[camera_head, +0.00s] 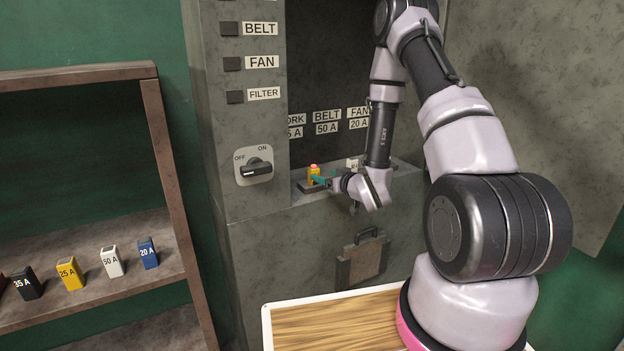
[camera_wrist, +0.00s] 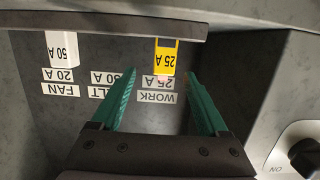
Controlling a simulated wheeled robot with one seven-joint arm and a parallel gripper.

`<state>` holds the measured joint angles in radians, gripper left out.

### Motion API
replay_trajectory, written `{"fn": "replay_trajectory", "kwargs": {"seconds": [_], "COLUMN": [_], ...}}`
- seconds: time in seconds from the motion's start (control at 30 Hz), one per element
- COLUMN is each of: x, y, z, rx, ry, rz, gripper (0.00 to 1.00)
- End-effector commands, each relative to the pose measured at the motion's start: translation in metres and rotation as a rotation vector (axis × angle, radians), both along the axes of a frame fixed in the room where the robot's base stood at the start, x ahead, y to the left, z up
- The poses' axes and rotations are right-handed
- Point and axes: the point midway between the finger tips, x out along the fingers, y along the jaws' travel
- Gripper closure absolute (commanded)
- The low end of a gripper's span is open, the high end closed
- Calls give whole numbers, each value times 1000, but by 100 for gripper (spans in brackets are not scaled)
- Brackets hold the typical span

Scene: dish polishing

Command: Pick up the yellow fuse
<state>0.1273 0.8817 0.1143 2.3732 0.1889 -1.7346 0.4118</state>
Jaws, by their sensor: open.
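A yellow fuse (camera_head: 314,174) stands in the cabinet's recess, on the ledge under the WORK label, with a reddish spot at its top. In the wrist view the yellow fuse (camera_wrist: 165,57) reads 25 A upside down. My gripper (camera_head: 323,181) is at the ledge, close to this fuse on its right side. In the wrist view my gripper (camera_wrist: 160,76) is open, with its teal fingers apart and the fuse seen between the tips, nearer the right finger. Contact cannot be told. A second yellow 25 A fuse (camera_head: 70,273) stands on the shelf at left.
A white 50 A fuse (camera_wrist: 62,50) is under the FAN label. The shelf (camera_head: 120,290) holds black, white and blue fuses. An OFF/ON rotary switch (camera_head: 255,168) is on the cabinet front. A wooden-topped surface (camera_head: 335,325) lies below.

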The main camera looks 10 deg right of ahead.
Motion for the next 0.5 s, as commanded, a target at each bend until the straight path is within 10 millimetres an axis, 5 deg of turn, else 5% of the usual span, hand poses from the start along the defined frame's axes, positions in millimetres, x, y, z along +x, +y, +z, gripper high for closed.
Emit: {"fn": "replay_trajectory", "kwargs": {"seconds": [0.2, 0.5], "x": [33, 57], "y": [12, 23], "z": [-6, -13], "rx": [-1, -2], "ry": [-4, -3], "rz": [3, 3], "gripper": [22, 22]}}
